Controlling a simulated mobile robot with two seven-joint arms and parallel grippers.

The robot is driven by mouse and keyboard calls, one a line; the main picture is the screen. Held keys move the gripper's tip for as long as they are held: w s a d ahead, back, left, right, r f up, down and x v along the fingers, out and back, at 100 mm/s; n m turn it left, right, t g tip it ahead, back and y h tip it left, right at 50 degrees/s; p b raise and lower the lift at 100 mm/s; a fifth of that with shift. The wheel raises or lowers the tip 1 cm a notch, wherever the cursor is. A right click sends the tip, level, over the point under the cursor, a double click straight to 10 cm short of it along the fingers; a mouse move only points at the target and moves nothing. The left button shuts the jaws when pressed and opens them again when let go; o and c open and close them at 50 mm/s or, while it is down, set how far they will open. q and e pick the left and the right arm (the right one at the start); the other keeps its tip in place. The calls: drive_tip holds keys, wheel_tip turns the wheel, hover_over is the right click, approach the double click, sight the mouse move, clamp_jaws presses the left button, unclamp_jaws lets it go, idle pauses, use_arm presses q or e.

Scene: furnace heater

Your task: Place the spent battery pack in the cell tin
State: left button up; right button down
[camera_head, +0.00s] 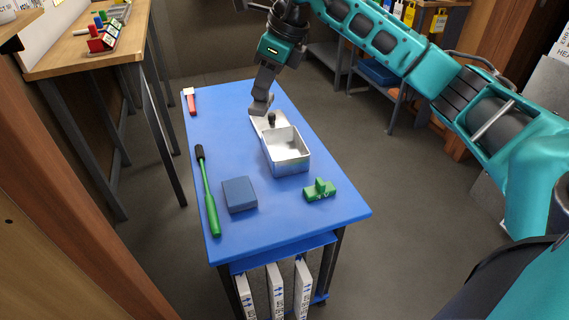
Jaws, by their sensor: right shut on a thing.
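The cell tin (289,169) is a silver open-topped box on the blue table, and its inside looks empty. A pale metal lid (259,123) with a dark knob is at its far side; whether it is hinged to the tin is unclear. My right gripper (261,107) is shut at the lid's far end and seems to hold it, though the contact is partly hidden. A blue-grey block (240,195), probably the spent battery pack, lies flat on the table, in front and left of the tin, apart from it. My left gripper is not in view.
On the blue table (280,232) lie a green-handled screwdriver (210,195), a green stepped block (320,191) and a red-handled tool (191,101). A wooden bench (75,55) stands at the left. The table's front strip is clear.

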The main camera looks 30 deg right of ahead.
drive_tip(key=w+d+r+m+t+h+b, duration=0.1)
drive_tip(key=w+d+m+h+b, duration=0.2)
drive_tip(key=d+m, duration=0.5)
drive_tip(key=m+h+b, duration=0.1)
drive_tip(key=m+b, duration=0.2)
drive_tip(key=m, duration=0.1)
approach(283, 153)
drive_tip(key=b+x, duration=0.1)
drive_tip(key=x, duration=0.2)
drive_tip(key=shift+w+a+f, duration=0.1)
drive_tip(key=shift+f, duration=0.2)
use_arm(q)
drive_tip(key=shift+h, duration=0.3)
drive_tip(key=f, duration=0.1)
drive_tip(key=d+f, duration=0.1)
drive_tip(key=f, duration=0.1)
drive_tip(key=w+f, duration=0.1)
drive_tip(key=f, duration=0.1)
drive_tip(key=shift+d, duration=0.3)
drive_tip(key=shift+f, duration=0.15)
use_arm(e)
drive_tip(key=shift+f, duration=0.15)
drive_tip(key=c, duration=1.1)
unclamp_jaws()
drive_tip(key=shift+b, duration=0.3)
